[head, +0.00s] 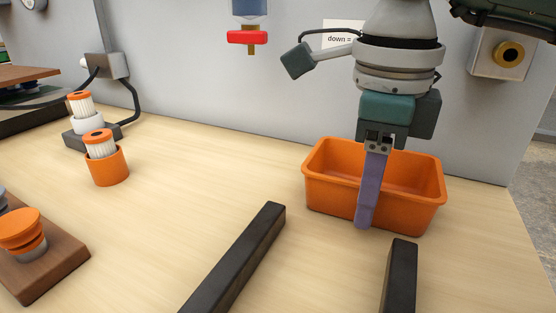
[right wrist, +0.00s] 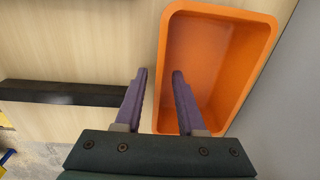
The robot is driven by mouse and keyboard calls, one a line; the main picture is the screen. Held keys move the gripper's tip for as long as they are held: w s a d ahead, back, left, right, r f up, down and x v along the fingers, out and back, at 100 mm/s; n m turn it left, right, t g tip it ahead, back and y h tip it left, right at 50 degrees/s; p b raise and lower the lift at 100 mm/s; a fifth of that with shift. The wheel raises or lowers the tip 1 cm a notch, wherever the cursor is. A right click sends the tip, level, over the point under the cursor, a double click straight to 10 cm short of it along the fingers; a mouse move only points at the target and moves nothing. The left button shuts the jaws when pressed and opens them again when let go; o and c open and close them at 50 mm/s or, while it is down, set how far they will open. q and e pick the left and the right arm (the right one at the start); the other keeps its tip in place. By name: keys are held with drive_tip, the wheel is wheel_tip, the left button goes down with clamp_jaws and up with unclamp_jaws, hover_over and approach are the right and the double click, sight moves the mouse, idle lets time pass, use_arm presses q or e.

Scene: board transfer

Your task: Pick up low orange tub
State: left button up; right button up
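The low orange tub (head: 325,192) stands upright on the wooden table, toward the right and close to the back wall. It looks empty. In the right wrist view the tub (right wrist: 215,60) fills the upper right. My right gripper (head: 365,222) points down at the tub's near wall, its purple fingers overlapping in the head view. In the right wrist view the fingers (right wrist: 159,74) are apart, with the tub's wall between them: one finger outside, one over the inside. Whether they touch the wall is not clear. My left gripper is not in view.
Two black bars (head: 240,258) (head: 400,275) lie on the table in front of the tub. At left are an orange cup with a white filter (head: 107,167), a grey stand (head: 88,125) and a brown board (head: 50,262) bearing an orange-capped part. A red-ended device (head: 247,37) hangs at the wall.

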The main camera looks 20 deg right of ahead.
clamp_jaws()
idle(1.3)
